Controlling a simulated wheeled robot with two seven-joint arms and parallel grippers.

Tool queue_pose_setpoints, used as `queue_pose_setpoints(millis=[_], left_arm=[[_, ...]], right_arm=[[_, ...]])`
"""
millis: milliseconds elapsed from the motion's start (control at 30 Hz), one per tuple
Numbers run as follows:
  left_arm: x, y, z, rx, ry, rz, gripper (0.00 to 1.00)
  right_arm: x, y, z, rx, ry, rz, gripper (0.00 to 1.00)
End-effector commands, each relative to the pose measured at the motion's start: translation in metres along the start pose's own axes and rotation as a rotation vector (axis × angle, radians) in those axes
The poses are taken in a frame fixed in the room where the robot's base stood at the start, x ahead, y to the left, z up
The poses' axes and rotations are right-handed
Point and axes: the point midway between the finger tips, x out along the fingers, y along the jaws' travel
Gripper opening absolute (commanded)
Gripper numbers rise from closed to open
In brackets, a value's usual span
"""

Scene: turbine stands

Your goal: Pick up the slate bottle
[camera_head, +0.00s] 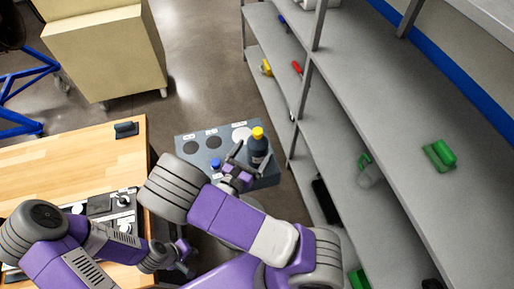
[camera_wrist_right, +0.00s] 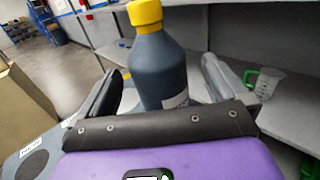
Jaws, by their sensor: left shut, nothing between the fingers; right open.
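The slate bottle (camera_head: 258,150) has a yellow cap and stands upright at the right end of a grey stand (camera_head: 182,146). In the right wrist view the bottle (camera_wrist_right: 157,68) is upright, between the lines of my two fingers. My right gripper (camera_head: 239,160) is open beside the bottle, on its left in the head view. I cannot tell whether a finger touches it. The bottle's lower part is hidden behind the gripper. My left gripper (camera_head: 183,257) is shut and empty near the right edge of the wooden table, far from the bottle.
A small blue-capped item (camera_head: 216,165) is on the stand, left of my right gripper. The stand has dark and white round spots. Grey shelves (camera_head: 390,130) rise close on the right, holding a green-handled jug (camera_head: 369,174). The wooden table (camera_head: 60,165) is at left.

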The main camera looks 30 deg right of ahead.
Motion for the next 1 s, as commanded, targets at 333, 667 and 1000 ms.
queue_pose_setpoints(millis=[333, 667, 1000], left_arm=[[-0.004, 0.002, 0.000, 0.000, 0.000, 0.000, 0.00], [-0.004, 0.002, 0.000, 0.000, 0.001, 0.000, 0.00], [-0.004, 0.002, 0.000, 0.000, 0.001, 0.000, 0.00]], right_arm=[[0.042, 0.002, 0.001, 0.001, 0.001, -0.002, 1.00], [0.042, 0.002, 0.001, 0.001, 0.002, -0.001, 0.83], [0.042, 0.002, 0.001, 0.001, 0.002, -0.002, 0.31]])
